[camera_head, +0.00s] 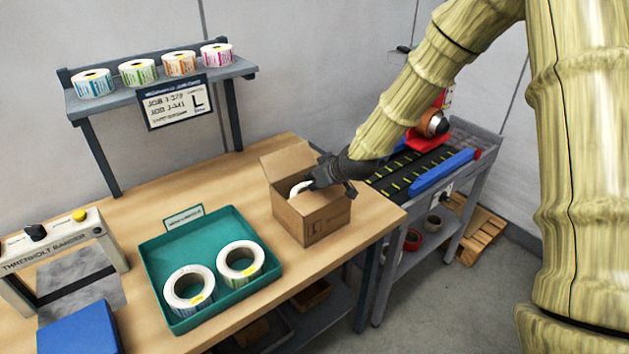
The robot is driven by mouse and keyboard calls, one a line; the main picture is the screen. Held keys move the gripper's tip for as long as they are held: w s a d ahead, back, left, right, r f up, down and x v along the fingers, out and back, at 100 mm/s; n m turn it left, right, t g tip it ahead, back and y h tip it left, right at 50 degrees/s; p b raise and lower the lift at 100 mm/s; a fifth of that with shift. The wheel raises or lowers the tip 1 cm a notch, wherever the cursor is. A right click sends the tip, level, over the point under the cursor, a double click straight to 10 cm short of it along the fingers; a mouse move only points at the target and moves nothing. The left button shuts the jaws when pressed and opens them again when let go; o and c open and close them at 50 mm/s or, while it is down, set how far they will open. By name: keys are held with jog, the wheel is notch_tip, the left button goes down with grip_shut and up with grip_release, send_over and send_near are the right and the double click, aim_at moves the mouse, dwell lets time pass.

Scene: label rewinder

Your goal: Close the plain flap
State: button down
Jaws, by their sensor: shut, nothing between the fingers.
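A white roll (298,188) shows inside the open top. My gripper (315,184) is shut and empty, at the right side of the box opening. It hides the right part of the opening and any flap there. I cannot tell whether it touches the box.
A teal tray (156,262) with two label rolls sits left of the box. A banding machine (50,252) stands at the far left, and a shelf (150,92) with several rolls behind. A conveyor (425,170) is at right. Bare bench lies around the box.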

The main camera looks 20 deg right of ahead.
aim_at(319, 193)
jog(key=shift+s+f, duration=0.1)
jog(key=shift+s, duration=0.05)
dwell(0.3)
jog(key=shift+r+p, duration=1.95)
jog(key=shift+r, duration=0.65)
jog(key=b+v, duration=0.3)
jog(key=v, duration=0.6)
jog(key=shift+r, duration=0.35)
